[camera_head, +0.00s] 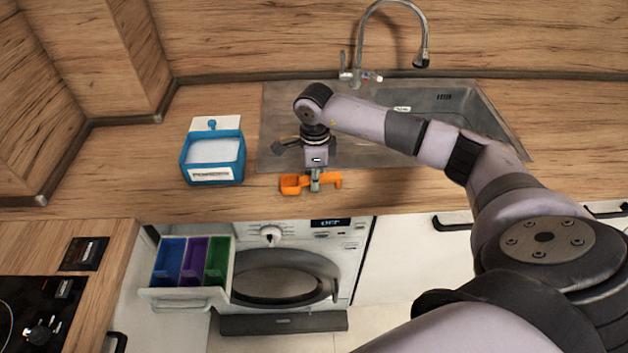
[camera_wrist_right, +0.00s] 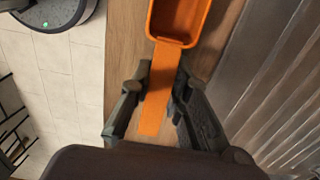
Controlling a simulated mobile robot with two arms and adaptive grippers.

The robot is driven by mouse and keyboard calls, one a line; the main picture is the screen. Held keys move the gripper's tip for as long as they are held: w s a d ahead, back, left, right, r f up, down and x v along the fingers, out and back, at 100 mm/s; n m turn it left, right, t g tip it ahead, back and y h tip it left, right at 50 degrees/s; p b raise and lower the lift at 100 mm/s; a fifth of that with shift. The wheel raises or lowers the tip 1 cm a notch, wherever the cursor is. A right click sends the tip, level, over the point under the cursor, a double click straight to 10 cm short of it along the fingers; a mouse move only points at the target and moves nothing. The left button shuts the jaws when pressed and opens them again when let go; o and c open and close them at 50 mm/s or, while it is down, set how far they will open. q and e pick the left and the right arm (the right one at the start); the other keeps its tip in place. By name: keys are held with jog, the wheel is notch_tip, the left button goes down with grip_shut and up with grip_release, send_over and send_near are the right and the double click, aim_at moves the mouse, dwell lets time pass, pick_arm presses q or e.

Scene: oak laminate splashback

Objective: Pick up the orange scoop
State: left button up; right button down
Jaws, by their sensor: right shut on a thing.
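The orange scoop (camera_head: 293,184) is at the front edge of the wooden counter, below the sink in the head view. Its cup lies to the left and its handle to the right. My right gripper (camera_head: 315,184) comes down from above and is shut on the scoop's handle. In the right wrist view, the scoop's cup (camera_wrist_right: 180,20) is at the top and the handle runs down between the two fingers (camera_wrist_right: 160,95). I cannot tell whether the scoop still touches the counter. My left gripper is not in view.
A blue box of white powder (camera_head: 212,160) stands on the counter to the left. The sink (camera_head: 275,120) with its faucet (camera_head: 362,75) is behind. Below the counter, a washing machine (camera_head: 280,280) has its detergent drawer (camera_head: 190,262) pulled out. A hob (camera_head: 30,310) is at bottom left.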

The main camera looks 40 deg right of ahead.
notch_tip(320, 180, up, 20)
jog(key=b, duration=0.3)
jog(key=shift+f, duration=0.25)
jog(key=c, duration=2.1)
grip_release()
grip_shut()
jog(key=shift+a, duration=0.1)
